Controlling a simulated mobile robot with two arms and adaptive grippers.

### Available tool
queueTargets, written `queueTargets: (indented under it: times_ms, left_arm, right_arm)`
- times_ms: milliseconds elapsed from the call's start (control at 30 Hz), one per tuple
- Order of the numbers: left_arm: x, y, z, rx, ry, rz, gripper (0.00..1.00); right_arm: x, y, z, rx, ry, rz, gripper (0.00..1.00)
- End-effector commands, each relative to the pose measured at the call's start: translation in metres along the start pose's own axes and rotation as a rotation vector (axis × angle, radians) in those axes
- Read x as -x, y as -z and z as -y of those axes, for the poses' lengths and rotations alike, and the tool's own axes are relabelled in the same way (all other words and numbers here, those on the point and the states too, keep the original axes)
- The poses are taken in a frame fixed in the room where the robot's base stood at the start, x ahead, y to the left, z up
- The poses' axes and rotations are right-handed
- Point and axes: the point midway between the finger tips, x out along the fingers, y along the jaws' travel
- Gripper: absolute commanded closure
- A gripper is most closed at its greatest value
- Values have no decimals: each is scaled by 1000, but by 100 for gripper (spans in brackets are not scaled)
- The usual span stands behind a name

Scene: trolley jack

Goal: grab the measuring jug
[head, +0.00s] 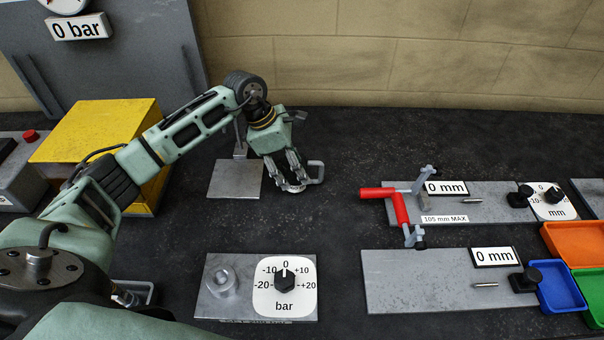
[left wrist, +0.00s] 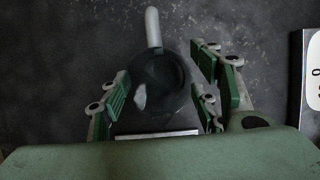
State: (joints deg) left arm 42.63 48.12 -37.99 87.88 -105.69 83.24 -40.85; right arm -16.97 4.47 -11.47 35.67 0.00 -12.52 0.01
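The measuring jug shows in the left wrist view (left wrist: 163,80) as a dark round vessel with a pale grey handle pointing away. In the head view its handle (head: 317,172) sticks out to the right of my left gripper, and most of its body is hidden behind the fingers. My left gripper (head: 292,184) points down at the jug with its fingers on either side of it. In the left wrist view, gaps show between the finger pads and the jug wall, so the gripper is open around it. My right gripper is not in view.
A metal plate with a post (head: 236,180) stands just left of the jug. A yellow box (head: 95,130) is further left. A bar dial plate (head: 235,309) lies in front. Right are a plate with a red-handled clamp (head: 400,206) and coloured trays (head: 575,243). Bench behind the jug is clear.

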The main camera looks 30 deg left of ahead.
Motion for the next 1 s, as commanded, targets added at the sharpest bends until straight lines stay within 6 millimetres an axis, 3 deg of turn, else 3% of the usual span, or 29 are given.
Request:
queueTargets:
  times_ms: [433,767,1000]
  left_arm:
    - [1,0,0,0,-1,1,85]
    - [4,-2,-1,-1,-2,2,85]
    - [32,-14,-2,-4,-7,4,85]
  right_arm:
    - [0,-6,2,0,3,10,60]
    - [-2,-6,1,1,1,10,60]
    - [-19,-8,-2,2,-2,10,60]
